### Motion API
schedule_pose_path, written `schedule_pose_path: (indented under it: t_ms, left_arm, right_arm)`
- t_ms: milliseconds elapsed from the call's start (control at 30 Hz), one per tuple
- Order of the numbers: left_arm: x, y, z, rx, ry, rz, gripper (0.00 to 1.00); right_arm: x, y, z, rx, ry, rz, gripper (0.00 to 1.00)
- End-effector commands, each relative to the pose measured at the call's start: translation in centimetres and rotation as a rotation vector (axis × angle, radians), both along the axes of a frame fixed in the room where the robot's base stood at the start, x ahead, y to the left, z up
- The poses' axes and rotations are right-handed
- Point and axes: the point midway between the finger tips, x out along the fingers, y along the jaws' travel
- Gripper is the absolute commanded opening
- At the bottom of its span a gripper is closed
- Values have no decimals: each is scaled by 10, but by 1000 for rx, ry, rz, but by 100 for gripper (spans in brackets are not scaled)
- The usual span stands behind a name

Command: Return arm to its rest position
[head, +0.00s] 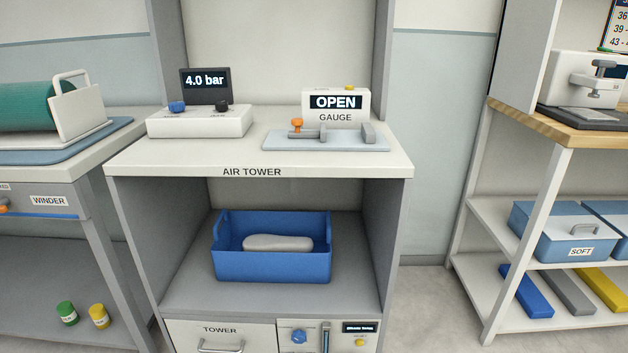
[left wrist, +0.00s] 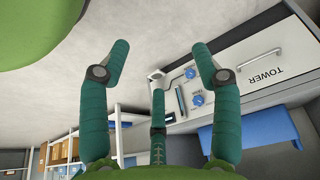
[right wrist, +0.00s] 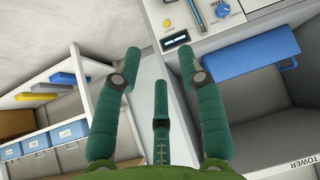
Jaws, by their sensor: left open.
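Neither gripper shows in the head view. In the left wrist view my left gripper (left wrist: 160,70) has its green fingers spread apart with nothing between them. The tower's lower front panel, with blue knobs and the TOWER label, lies beyond it. In the right wrist view my right gripper (right wrist: 155,70) also has its fingers spread and holds nothing. It points toward the lower part of the air tower (head: 250,172), near a small dark display. Neither gripper touches anything.
A blue bin (head: 272,266) with a pale insole (head: 278,243) sits on the tower's shelf. The gauge (head: 336,103) reads OPEN, and another display (head: 206,79) reads 4.0 bar. The winder bench (head: 50,201) stands left, a shelf rack (head: 510,237) right. Floor shows between the tower and rack.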

Motion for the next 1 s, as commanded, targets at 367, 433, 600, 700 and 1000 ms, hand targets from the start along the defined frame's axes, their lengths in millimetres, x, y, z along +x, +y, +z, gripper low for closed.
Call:
schedule_pose_path:
  t_ms: [367,433,600,700,1000]
  left_arm:
    - [-25,13,28,41,68,50,64]
    - [-29,14,32,47,80,57,64]
    - [-30,13,22,48,100,53,64]
    - [-32,13,14,49,111,50,64]
    - [-62,16,-6,55,158,41,64]
  right_arm:
    - [-106,-23,-73,-68,389,-21,40]
    - [-119,-26,-77,-76,436,-23,40]
    - [-117,-24,-86,-76,446,-19,40]
    - [-120,-24,-93,-77,455,-17,40]
    - [-149,-27,-113,-84,501,-8,40]
